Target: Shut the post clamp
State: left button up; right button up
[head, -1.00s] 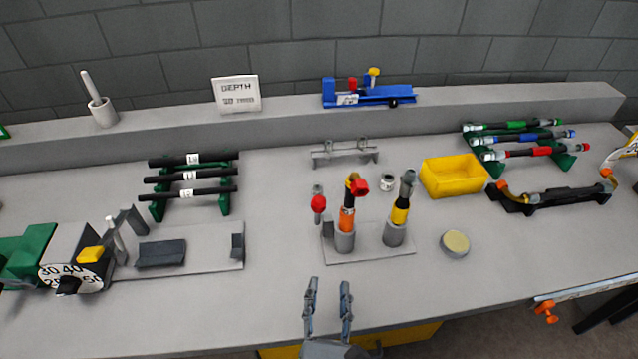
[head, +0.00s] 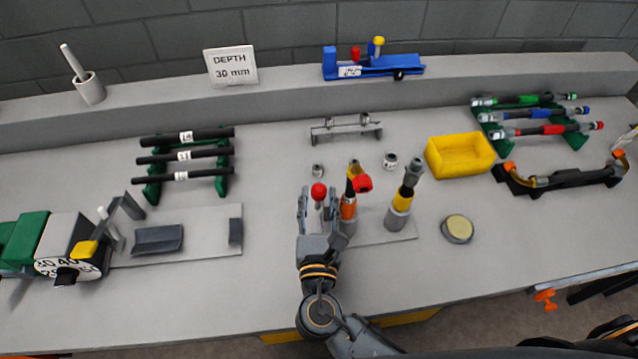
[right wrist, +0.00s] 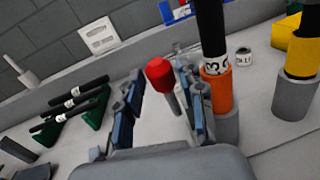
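The clamp lever with a red ball knob (head: 318,190) stands next to the orange-collared post (head: 348,208) on a grey plate. The post holds a black tube with a red end piece. My right gripper (head: 318,197) is open, its two fingers on either side of the lever. In the right wrist view the red knob (right wrist: 160,74) shows between the spread fingers (right wrist: 158,100), with a gap to the left finger; whether the right finger touches the lever I cannot tell. The orange collar (right wrist: 216,92) is just right of the right finger. My left gripper is not in view.
A second post with a yellow collar (head: 402,198) stands to the right, near a round tin (head: 457,229) and a yellow bin (head: 460,156). A small bracket stand (head: 346,132) is behind. A crimper (head: 66,245) stands at the left. The bench front is clear.

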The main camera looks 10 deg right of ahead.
jog(key=shift+w+d, duration=0.15)
jog(key=shift+w, duration=1.15)
jog(key=shift+c, duration=0.6)
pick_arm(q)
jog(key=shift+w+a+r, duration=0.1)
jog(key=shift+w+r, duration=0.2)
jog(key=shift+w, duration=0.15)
pick_arm(e)
grip_shut()
jog(key=s+t+b, duration=0.1)
jog(key=b, duration=0.2)
jog(key=s+f+t+b, duration=0.1)
jog(key=b, duration=0.3)
jog(key=s+f+t+b, duration=0.1)
jog(key=b, duration=0.2)
jog(key=shift+m+t+h, duration=0.3)
jog(key=shift+h, duration=0.1)
jog(key=shift+s+r+t+b, duration=0.15)
jog(key=shift+s+t+b, duration=0.15)
jog(key=shift+b, duration=0.55)
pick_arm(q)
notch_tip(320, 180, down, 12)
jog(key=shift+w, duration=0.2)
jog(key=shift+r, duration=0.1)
pick_arm(e)
jog(key=shift+o, duration=0.6)
grip_release()
jog(key=shift+r, duration=0.1)
